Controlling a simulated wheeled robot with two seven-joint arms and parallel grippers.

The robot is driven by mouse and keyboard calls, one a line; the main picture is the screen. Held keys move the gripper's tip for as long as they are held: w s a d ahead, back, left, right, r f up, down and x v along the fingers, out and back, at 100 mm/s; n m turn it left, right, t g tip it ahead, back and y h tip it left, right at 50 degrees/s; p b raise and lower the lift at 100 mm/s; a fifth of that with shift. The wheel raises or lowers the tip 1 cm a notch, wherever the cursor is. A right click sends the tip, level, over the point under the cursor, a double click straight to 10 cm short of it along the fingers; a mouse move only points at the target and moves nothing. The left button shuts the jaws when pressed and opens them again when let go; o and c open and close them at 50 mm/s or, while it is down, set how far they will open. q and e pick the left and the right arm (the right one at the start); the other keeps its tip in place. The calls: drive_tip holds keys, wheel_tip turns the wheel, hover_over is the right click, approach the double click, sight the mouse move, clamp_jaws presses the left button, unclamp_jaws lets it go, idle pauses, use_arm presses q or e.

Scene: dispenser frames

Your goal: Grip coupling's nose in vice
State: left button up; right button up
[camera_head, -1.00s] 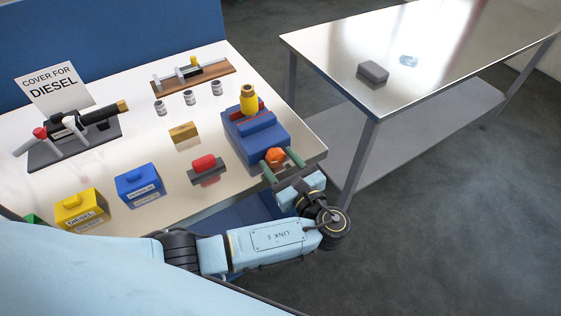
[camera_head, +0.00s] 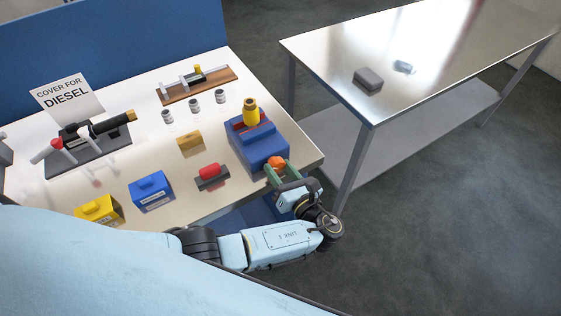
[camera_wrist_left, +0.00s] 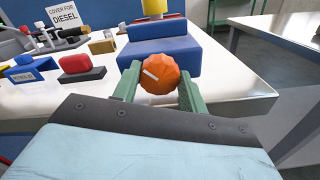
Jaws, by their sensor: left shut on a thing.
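The blue vice (camera_head: 258,142) stands at the right corner of the bench. A yellow coupling (camera_head: 251,111) stands upright at the vice's red-lined jaws; I cannot tell whether the jaws touch its nose. The vice's orange knob (camera_head: 277,162) faces the bench's front edge. My left gripper (camera_head: 281,170) is shut on this knob, with green fingers on both sides of it. In the left wrist view the knob (camera_wrist_left: 160,77) shows a white mark, tilted. The vice (camera_wrist_left: 160,50) and the lower coupling (camera_wrist_left: 154,8) are behind it. My right gripper is not in view.
A red-topped block (camera_head: 210,173), a brass block (camera_head: 190,140), a blue box (camera_head: 151,190) and a yellow box (camera_head: 98,208) sit left of the vice. A nozzle on a stand (camera_head: 85,140) is farther left. A steel table (camera_head: 440,60) stands right, across a gap.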

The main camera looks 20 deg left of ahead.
use_arm(q)
drive_tip(key=shift+m, duration=0.4)
drive_tip(key=o, duration=1)
drive_tip(key=shift+c, duration=0.2)
drive_tip(key=b+v, duration=0.1)
drive_tip(key=v, duration=1.2)
drive_tip(key=shift+d, duration=0.15)
drive_tip(key=shift+s+f, duration=0.1)
